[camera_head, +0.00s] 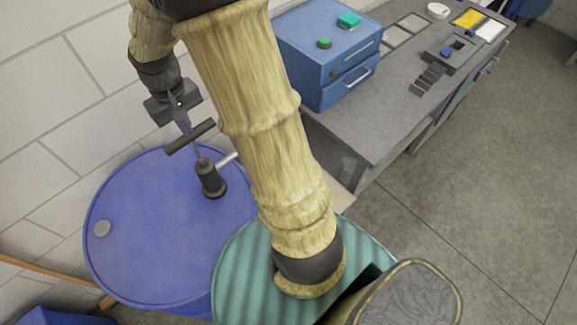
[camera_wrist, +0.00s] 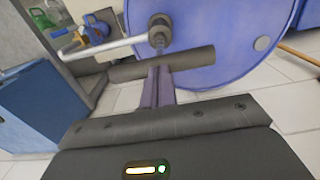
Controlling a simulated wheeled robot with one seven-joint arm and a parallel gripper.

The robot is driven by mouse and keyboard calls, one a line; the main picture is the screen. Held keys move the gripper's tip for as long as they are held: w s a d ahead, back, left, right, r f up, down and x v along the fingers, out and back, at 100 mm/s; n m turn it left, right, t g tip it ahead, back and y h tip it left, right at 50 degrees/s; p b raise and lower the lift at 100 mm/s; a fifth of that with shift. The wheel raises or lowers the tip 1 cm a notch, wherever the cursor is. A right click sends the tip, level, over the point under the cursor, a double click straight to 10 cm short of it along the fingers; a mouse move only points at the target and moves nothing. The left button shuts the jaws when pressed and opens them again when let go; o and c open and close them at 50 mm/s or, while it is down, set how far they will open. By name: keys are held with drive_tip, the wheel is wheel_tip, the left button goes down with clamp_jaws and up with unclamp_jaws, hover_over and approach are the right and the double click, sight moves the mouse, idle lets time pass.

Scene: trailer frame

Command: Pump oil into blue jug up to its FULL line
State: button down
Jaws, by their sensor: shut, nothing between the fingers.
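The blue drum (camera_head: 140,240) stands upright at the left, with a dark hand pump (camera_head: 210,180) on its lid. The pump's dark crossbar handle (camera_head: 190,137) is raised above the body. My gripper (camera_head: 187,128) is shut and empty, pointing down at the crossbar; whether it touches cannot be told. In the wrist view the shut fingers (camera_wrist: 160,72) end at the crossbar (camera_wrist: 190,60). The pale spout (camera_wrist: 100,50) runs left from the pump. A blue object, seemingly the jug (camera_wrist: 96,30), shows beyond the spout. Its FULL line and oil level cannot be made out.
A ribbed green drum (camera_head: 240,275) stands beside the blue one, partly behind my arm. A grey workbench (camera_head: 385,125) carries a blue drawer cabinet (camera_head: 310,55). A green can (camera_wrist: 40,19) shows in the wrist view. The floor at right is clear.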

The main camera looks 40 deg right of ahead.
sight(193, 142)
drive_tip(key=shift+r+p, duration=1.75)
drive_tip(key=shift+r, duration=0.6)
drive_tip(key=shift+f, duration=0.15)
drive_tip(key=shift+s+f+b, duration=0.1)
drive_tip(key=shift+f+b, duration=3.8)
drive_tip(key=shift+f, duration=1.55)
wheel_tip(193, 142, up, 11)
drive_tip(key=p, duration=0.9)
drive_tip(key=shift+r, duration=0.1)
